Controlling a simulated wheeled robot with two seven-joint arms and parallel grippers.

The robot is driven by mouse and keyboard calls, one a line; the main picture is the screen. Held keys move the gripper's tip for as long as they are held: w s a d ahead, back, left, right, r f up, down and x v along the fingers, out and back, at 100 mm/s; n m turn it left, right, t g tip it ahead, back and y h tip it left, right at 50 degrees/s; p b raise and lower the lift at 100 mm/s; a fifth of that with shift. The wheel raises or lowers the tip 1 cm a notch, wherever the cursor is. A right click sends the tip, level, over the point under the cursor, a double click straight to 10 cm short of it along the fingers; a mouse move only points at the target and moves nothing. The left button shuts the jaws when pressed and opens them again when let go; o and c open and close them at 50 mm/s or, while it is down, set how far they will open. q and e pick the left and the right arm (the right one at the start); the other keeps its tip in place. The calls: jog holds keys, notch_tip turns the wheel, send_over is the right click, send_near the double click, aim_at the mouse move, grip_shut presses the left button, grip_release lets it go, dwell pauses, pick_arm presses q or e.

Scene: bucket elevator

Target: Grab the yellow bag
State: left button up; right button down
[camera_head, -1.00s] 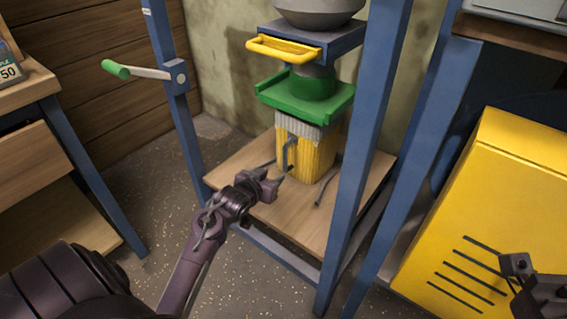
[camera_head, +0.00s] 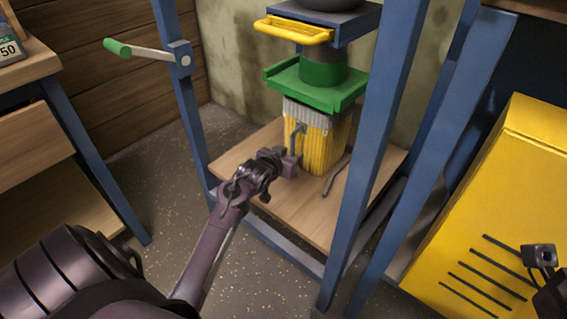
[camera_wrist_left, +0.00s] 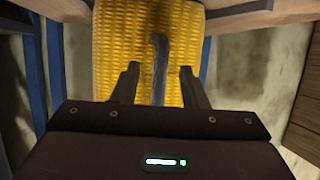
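The yellow bag (camera_head: 318,146) stands upright on the wooden platform, under the green spout, with a pale grey top edge. Its yellow textured face also fills the middle of the left wrist view (camera_wrist_left: 115,50). A dark grey bent handle (camera_wrist_left: 160,65) shows in front of the bag. My left gripper (camera_head: 296,160) is close in front of the bag. In the left wrist view its two fingers (camera_wrist_left: 160,84) are apart, with the handle between them and no visible grip on it. My right gripper (camera_head: 541,258) shows only in part at the right edge.
Blue posts (camera_head: 372,150) frame the wooden platform (camera_head: 300,215). The green spout (camera_head: 318,88) and yellow-handled slide (camera_head: 293,30) are above the bag. A green-handled crank (camera_head: 118,47) is at left. A yellow cabinet (camera_head: 510,180) stands at right.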

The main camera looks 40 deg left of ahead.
pick_arm(q)
jog(key=shift+x, duration=0.9)
grip_shut()
dwell(0.9)
